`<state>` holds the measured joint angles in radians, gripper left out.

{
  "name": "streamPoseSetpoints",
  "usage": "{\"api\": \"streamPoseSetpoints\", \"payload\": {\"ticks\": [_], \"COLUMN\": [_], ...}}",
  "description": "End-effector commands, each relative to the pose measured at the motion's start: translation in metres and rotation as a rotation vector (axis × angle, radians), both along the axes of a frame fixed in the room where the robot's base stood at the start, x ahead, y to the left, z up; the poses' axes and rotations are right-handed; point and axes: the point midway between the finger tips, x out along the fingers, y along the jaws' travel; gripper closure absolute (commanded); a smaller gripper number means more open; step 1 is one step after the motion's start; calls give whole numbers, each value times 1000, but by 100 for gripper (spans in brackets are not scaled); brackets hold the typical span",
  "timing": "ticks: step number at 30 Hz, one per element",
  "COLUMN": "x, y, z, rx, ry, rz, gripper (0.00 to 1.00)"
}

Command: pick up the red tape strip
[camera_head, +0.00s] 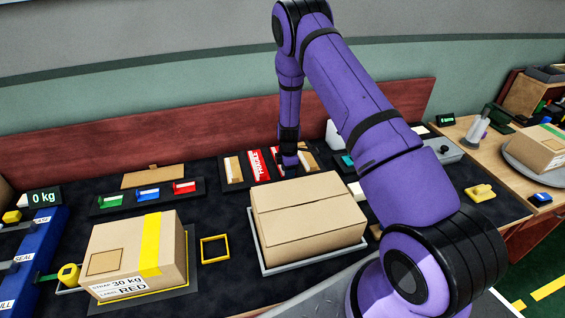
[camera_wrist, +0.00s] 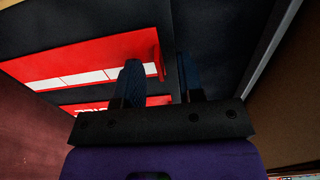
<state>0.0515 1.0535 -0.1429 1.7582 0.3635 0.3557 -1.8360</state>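A red strip with a broken white band (camera_wrist: 85,72) fills the upper left of the wrist view, with a small raised red tab at its right end. It seems to be the narrow red piece (camera_head: 277,165) beside my gripper in the head view. My gripper (camera_head: 290,166) points down at the dark tray behind the large carton. In the wrist view my gripper (camera_wrist: 160,68) has its two dark fingers apart, with the red tab between or just beyond their tips. I see no grip on it. A red label with white lettering (camera_head: 258,165) lies beside the strip.
A closed carton (camera_head: 308,222) stands just in front of my gripper. A taped carton (camera_head: 135,254) is at the front left. Green, blue and red pieces sit in a dark holder (camera_head: 150,198). A yellow square frame (camera_head: 214,249) lies between the cartons.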

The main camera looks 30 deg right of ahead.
Motion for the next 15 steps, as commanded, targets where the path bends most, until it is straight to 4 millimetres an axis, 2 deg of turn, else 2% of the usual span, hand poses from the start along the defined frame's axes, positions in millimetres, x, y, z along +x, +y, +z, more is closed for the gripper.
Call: {"api": "streamPoseSetpoints", "payload": {"ticks": [3,7,8,15], "x": [0,0,0,0], "y": [0,0,0,0], "z": [0,0,0,0], "rx": [0,0,0,0], "ry": [0,0,0,0], "rz": [0,0,0,0], "gripper": [67,97,100,100]}}
